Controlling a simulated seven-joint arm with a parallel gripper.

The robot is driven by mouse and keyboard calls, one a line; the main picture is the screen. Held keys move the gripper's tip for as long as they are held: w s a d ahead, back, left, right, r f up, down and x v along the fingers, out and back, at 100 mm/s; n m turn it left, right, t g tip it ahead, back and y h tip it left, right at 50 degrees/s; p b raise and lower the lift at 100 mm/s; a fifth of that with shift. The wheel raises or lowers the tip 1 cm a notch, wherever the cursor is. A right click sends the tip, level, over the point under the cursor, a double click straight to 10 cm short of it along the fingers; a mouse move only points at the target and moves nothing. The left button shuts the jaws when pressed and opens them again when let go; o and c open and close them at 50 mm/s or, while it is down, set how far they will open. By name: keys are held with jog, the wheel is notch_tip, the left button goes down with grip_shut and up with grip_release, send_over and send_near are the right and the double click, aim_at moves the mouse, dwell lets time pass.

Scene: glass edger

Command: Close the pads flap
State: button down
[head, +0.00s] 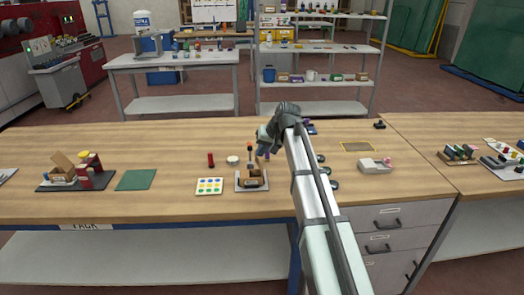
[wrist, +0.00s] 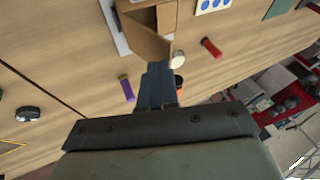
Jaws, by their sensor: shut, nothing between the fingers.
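A small brown cardboard box (head: 252,183) stands on a grey tray near the middle of the front bench. Its label is too small to read. In the wrist view the box (wrist: 167,12) is at the top, with a brown flap (wrist: 148,38) standing open and angled out from it. My gripper (head: 264,147) is above the bench, just behind and right of the box. In the wrist view my gripper (wrist: 159,69) is shut and empty, its fingertips close to the flap's edge. I cannot tell whether they touch.
A red cylinder (head: 211,160), a white disc (head: 232,160) and a dotted card (head: 209,186) lie left of the box. A purple cylinder (wrist: 127,89) lies beside my fingers. Another open cardboard box (head: 62,163) stands far left.

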jog(key=shift+a, duration=0.1)
jog(key=shift+a+f+h, duration=0.1)
jog(key=shift+a+h, duration=0.8)
jog(key=shift+a, duration=0.15)
jog(key=a+f+h, duration=0.1)
jog(key=h, duration=0.1)
jog(key=a+f+n+h, duration=0.1)
jog(key=a+h, duration=0.1)
jog(key=a+f+h, duration=0.1)
jog(key=a+h, duration=0.1)
jog(key=shift+a+n, duration=0.15)
jog(key=shift+n, duration=0.15)
jog(key=a+f+h, duration=0.1)
jog(key=f+h, duration=0.1)
jog(key=h, duration=0.1)
jog(key=shift+a+f+n, duration=0.25)
jog(key=shift+a+n, duration=0.05)
jog(key=shift+a, duration=0.1)
jog(key=shift+a+f+h, duration=0.2)
jog(key=shift+f+h, duration=0.35)
jog(key=shift+h, duration=0.1)
jog(key=shift+a+f+h, duration=0.15)
jog(key=shift+f+h, duration=0.35)
jog(key=shift+h, duration=0.15)
jog(key=shift+d, duration=0.1)
jog(key=shift+d, duration=0.7)
jog(key=shift+r, duration=0.15)
